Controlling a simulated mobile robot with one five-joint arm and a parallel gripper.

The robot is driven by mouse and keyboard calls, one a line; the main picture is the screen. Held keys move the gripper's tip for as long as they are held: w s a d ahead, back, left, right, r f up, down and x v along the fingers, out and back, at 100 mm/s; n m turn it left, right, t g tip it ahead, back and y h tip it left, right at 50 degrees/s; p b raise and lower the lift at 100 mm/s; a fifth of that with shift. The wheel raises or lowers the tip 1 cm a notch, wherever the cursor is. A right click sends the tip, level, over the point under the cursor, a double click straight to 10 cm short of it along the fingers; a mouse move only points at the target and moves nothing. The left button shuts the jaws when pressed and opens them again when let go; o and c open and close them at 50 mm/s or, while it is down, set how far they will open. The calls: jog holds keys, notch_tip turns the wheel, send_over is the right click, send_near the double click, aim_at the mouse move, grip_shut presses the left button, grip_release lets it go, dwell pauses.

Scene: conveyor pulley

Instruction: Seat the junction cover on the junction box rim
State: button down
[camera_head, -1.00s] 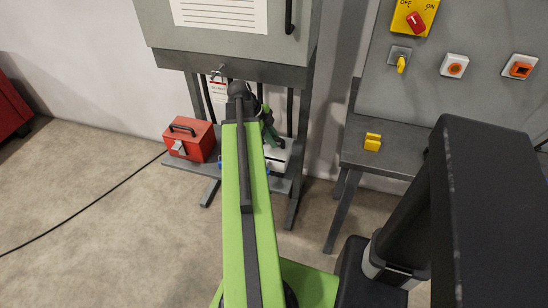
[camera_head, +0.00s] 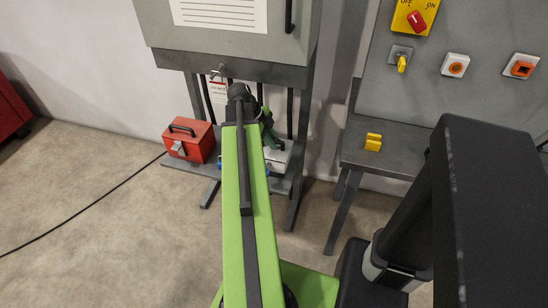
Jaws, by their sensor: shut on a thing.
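My gripper (camera_head: 273,143), dark with green parts, shows beyond the end of my green arm over the lower shelf under the grey cabinet. It is shut, and a light grey flat piece at its fingertips appears to be the junction cover (camera_head: 283,157). My arm hides most of this spot. The junction box and its rim cannot be told apart from the pale piece. Whether the cover touches the rim cannot be seen. A bit of blue shows just left of my arm on the shelf.
A red toolbox (camera_head: 188,142) stands on the shelf (camera_head: 190,170), left of my arm. The grey cabinet (camera_head: 235,45) hangs above. To the right is a grey bench (camera_head: 385,158) with a yellow block (camera_head: 373,142) and a switch panel (camera_head: 470,70). A black cable (camera_head: 85,210) crosses the floor.

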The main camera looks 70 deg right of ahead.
jog(key=shift+f+b, duration=0.4)
jog(key=shift+b, duration=0.05)
dwell(0.5)
jog(key=c, duration=1.3)
grip_release()
jog(key=shift+o, duration=0.2)
jog(key=p+v, duration=1.1)
jog(key=v, duration=0.1)
